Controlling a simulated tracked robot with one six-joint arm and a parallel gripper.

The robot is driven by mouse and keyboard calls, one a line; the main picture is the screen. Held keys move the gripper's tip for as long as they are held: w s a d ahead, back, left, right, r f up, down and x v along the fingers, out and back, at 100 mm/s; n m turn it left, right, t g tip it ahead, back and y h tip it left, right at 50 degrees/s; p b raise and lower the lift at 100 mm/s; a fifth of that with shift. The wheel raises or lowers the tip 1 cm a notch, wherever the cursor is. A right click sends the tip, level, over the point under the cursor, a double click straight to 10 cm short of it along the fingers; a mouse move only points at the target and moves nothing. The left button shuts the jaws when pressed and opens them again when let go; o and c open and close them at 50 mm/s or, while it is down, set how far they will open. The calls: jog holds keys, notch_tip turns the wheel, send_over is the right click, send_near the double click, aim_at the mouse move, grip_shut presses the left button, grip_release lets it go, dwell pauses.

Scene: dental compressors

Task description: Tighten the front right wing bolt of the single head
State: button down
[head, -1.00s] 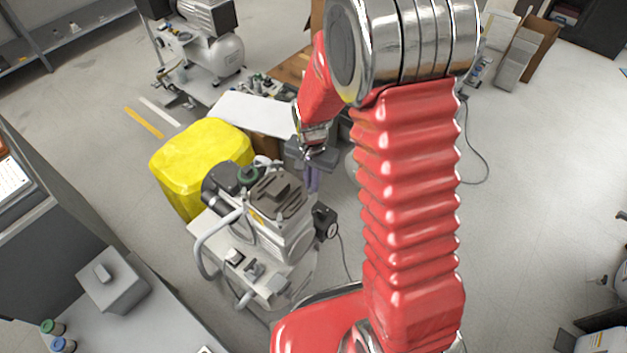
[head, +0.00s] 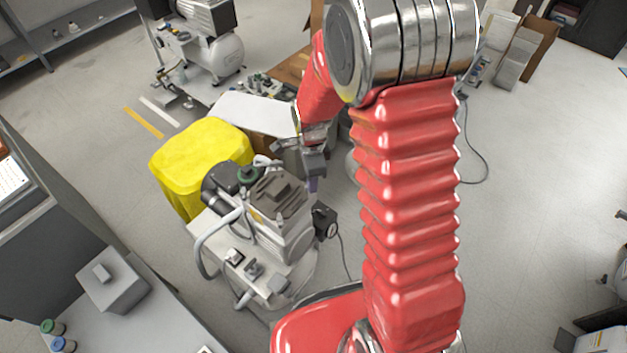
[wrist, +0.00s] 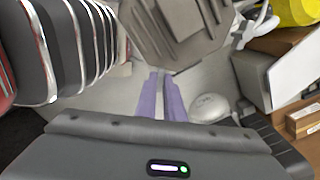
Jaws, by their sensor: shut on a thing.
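The single head (head: 280,194) is a dark grey-brown finned block on top of the pale compressor at the centre of the head view. In the wrist view its ribbed cover (wrist: 180,28) fills the top middle. My gripper (head: 313,186) points down at the right side of the head. In the wrist view its two purple fingers (wrist: 161,74) are close together, with their tips at the lower edge of the head. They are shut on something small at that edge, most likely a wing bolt. The bolt itself is hidden, so I cannot tell its angle.
A yellow bin (head: 200,160) stands behind the compressor on the left. A black pressure gauge (head: 325,222) sits at the compressor's right side, close below my gripper. A white-topped box (head: 258,114) is behind. Open floor lies to the right.

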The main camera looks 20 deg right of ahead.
jog(key=shift+w+a+r+m, duration=0.1)
jog(key=shift+w+m, duration=0.1)
jog(key=shift+m, duration=0.4)
jog(key=c, duration=2.2)
grip_release()
jog(key=o, duration=0.3)
jog(key=shift+s, duration=0.1)
jog(key=shift+o, duration=0.2)
notch_tip(320, 180, up, 14)
jog(key=shift+f, duration=0.2)
